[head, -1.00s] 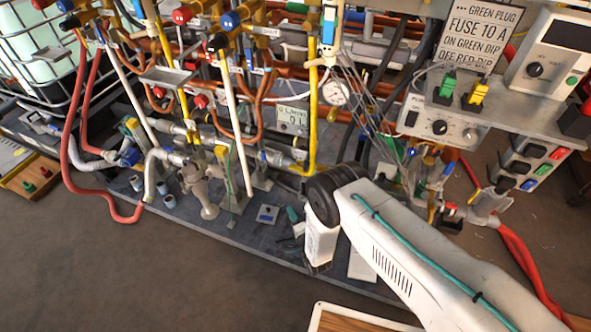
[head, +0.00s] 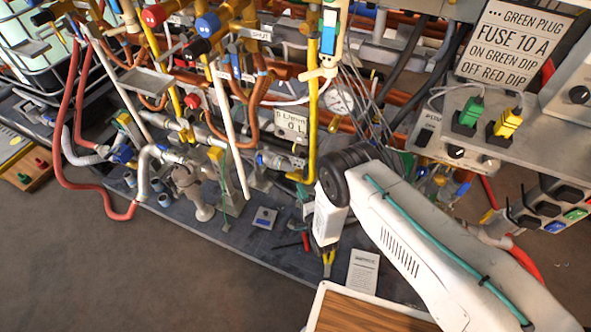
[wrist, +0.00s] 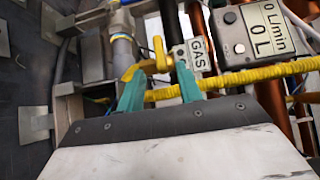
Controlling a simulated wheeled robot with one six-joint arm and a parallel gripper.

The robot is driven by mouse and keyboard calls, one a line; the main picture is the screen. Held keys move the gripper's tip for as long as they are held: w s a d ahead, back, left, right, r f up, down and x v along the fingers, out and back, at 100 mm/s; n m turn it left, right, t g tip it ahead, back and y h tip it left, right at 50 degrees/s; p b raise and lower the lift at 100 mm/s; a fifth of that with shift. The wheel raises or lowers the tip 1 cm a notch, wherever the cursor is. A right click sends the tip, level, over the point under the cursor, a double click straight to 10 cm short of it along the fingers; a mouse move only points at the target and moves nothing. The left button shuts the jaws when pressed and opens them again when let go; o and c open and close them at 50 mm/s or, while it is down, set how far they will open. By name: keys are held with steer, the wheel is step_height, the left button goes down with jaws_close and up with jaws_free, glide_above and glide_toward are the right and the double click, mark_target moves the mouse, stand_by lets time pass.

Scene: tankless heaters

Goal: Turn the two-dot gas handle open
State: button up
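A yellow gas handle (wrist: 160,55) shows in the wrist view beside a "GAS" label (wrist: 200,55), above a yellow-wrapped pipe. I cannot make out two dots on it. My gripper (wrist: 160,72) is open, its two teal fingers apart. The fingertips are close to the yellow handle, one towards each side of it; I cannot tell whether they touch it. The handle cannot be picked out there for certain.
A flow meter (wrist: 255,32) reads 0 L/min right of the label; it also shows in the head view (head: 291,126). A yellow pipe (head: 312,105) and a pressure gauge (head: 337,98) stand near my arm. Copper pipes and hoses crowd the panel. Open floor lies front left.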

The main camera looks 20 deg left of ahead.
mark_target(293, 176)
steer(key=x, duration=0.8)
steer(key=shift+a, duration=0.1)
steer(key=shift+c, duration=0.2)
jaws_close()
